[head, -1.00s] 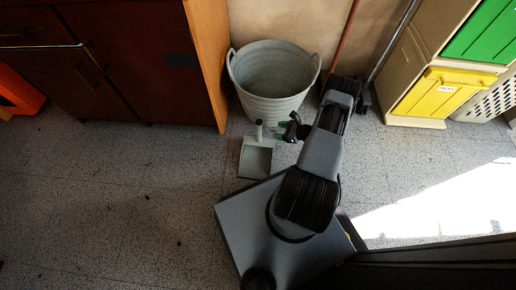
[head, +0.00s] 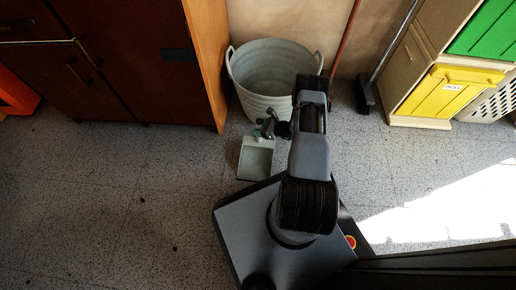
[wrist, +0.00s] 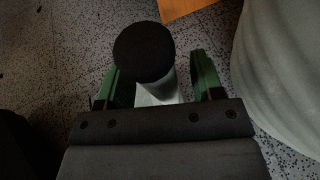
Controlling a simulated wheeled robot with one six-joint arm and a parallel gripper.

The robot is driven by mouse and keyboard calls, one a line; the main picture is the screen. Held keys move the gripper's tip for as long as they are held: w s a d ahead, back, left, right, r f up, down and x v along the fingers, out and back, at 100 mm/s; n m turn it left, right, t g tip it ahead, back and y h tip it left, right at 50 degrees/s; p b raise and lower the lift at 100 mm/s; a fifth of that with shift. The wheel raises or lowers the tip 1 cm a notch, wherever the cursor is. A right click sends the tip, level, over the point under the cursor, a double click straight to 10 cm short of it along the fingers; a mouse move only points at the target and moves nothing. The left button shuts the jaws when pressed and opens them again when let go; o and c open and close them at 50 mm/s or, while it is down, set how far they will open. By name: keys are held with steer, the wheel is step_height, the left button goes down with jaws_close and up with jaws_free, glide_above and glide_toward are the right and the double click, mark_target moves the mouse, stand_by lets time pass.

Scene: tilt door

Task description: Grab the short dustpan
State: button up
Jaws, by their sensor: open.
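The short dustpan (head: 256,160) lies on the speckled floor in front of the grey tub, a pale grey-green pan with its handle end toward the tub. In the wrist view, its upright handle (wrist: 167,85) with a round black top (wrist: 144,52) stands between my two green fingers. My gripper (head: 265,128) is open around the handle, one finger on each side. The lower handle is hidden by the gripper body.
A grey tub (head: 271,75) with two side handles stands just behind the dustpan. A dark wooden cabinet (head: 120,60) with a light side panel is at left. A broom (head: 366,95) and a yellow bin (head: 440,92) are at right. The floor at left is mostly clear.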

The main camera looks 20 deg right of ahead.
steer(key=shift+w, duration=0.1)
jaws_close()
stand_by(0.6)
